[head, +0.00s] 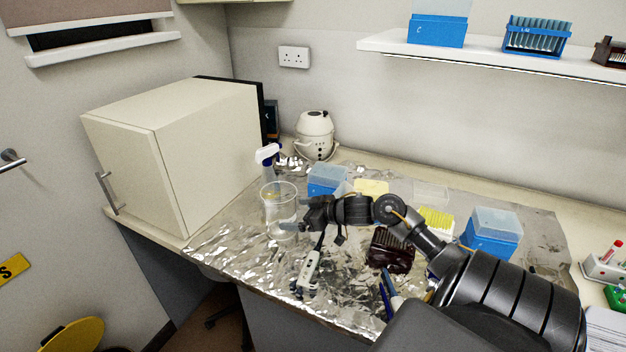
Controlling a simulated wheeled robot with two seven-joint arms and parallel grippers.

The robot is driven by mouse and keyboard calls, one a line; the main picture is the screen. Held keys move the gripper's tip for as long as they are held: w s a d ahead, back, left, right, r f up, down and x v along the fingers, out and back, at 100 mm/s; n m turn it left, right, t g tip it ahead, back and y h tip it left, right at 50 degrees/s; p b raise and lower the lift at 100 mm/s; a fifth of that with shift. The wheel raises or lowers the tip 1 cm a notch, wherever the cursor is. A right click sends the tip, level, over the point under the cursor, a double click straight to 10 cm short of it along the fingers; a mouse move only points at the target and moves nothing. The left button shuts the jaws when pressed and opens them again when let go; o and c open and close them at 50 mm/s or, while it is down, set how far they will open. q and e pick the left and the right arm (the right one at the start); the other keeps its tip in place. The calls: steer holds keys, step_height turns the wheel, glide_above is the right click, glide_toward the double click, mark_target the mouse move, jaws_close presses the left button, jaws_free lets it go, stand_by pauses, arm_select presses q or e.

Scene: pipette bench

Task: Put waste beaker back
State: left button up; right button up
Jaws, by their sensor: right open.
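The waste beaker (280,212) is a clear glass beaker standing upright on the foil-covered bench, left of my right gripper. My right gripper (293,214) is open at the beaker's right side. One finger shows near the upper rim and one lower by the beaker's wall. Whether either finger touches the glass I cannot tell. My right arm reaches in from the lower right across the bench. My left gripper is not in view.
A beige cabinet (190,150) stands left of the foil (225,245). A spray bottle (267,158), white centrifuge (315,136) and blue tip box (326,180) are behind the beaker. A dark rack (391,251) and white pipette-like device (309,270) lie nearer. Foil at front left is clear.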

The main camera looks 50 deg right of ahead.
steer(key=v, duration=0.7)
steer(key=shift+s, duration=0.15)
steer(key=shift+r, duration=0.1)
